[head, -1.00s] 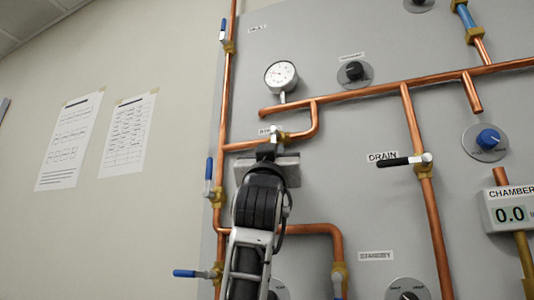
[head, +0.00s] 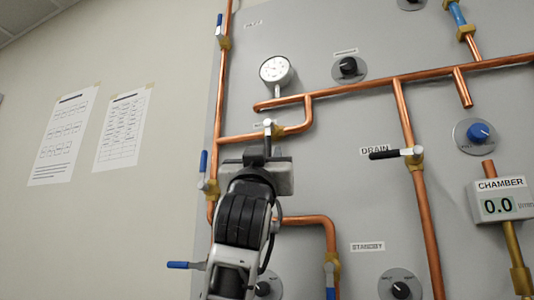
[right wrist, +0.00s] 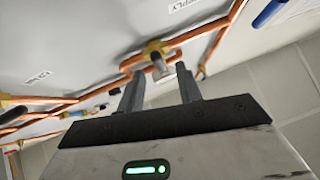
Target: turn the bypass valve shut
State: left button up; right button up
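The bypass valve (head: 268,130) sits on the copper branch pipe left of the panel's middle, its label partly hidden. In the head view my right gripper (head: 267,152) is just below the valve and covers its lower part, so the handle's angle cannot be read there. The two fingers are apart with nothing clearly gripped. Contact cannot be told. My left gripper is not in view.
Blue-handled valves (head: 204,165) line the left pipe. A gauge (head: 276,70) is above, and a chamber display (head: 500,203) reading 0.0 is at right.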

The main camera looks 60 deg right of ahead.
pick_arm(q)
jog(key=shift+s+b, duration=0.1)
jog(key=shift+b, duration=0.2)
pick_arm(e)
jog(key=s+a, duration=0.5)
jog(key=a, duration=0.5)
jog(key=shift+a+r, duration=0.15)
jog(key=shift+a, duration=0.15)
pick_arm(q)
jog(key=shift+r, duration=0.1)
